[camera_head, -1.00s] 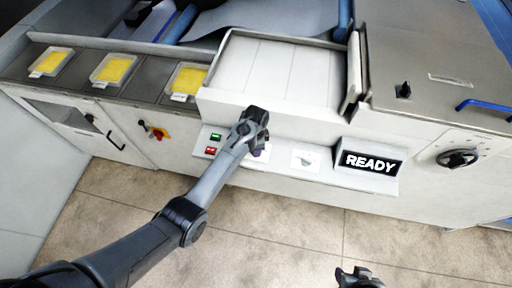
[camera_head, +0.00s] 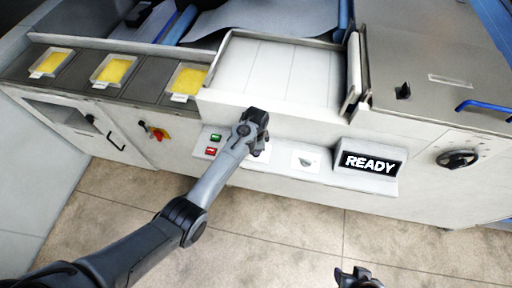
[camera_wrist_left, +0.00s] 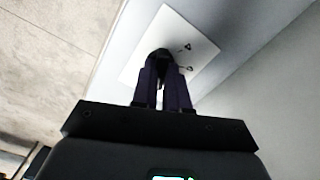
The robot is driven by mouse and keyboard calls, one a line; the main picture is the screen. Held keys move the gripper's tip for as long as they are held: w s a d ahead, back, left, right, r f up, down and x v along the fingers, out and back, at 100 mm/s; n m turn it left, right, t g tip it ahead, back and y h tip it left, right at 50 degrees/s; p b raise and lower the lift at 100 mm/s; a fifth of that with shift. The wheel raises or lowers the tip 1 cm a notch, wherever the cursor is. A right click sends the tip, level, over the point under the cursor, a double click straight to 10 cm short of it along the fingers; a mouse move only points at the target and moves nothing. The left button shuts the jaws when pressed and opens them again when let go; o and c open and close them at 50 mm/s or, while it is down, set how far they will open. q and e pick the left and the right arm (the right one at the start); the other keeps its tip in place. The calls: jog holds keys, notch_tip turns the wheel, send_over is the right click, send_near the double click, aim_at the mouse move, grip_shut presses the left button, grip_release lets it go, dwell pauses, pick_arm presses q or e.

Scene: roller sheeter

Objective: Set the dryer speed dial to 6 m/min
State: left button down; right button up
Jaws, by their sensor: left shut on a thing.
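My left gripper (camera_wrist_left: 163,85) reaches down to the control ledge and is shut on a dark dial (camera_wrist_left: 160,54) on a white plate (camera_wrist_left: 178,27). In the head view the gripper (camera_head: 258,150) covers most of that plate and hides the dial. The dial's pointer and scale cannot be read; only small dark marks show on the plate. My right gripper (camera_head: 358,277) shows only partly at the bottom edge, away from the machine.
Right of the left gripper are a second white plate with a pale knob (camera_head: 305,161) and a display reading READY (camera_head: 370,163). Green (camera_head: 215,138) and red (camera_head: 210,151) buttons lie left. A large black dial (camera_head: 458,158) is far right. Yellow sheets in trays (camera_head: 112,70) sit upper left.

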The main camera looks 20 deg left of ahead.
pick_arm(q)
jog(key=n+p, duration=0.2)
jog(key=n, duration=0.1)
jog(key=shift+r+p, duration=0.2)
jog(key=shift+p, duration=0.15)
jog(key=n+p, duration=0.2)
jog(key=n, duration=0.2)
jog(key=shift+f+n, duration=0.1)
jog(key=shift+n, duration=0.2)
jog(key=n+p, duration=0.1)
jog(key=n, duration=0.4)
jog(key=shift+p, duration=0.3)
jog(key=n, duration=0.4)
jog(key=shift+f+n, duration=0.1)
jog(key=shift+n, duration=0.2)
jog(key=c, duration=1.1)
grip_release()
jog(key=shift+c, duration=0.2)
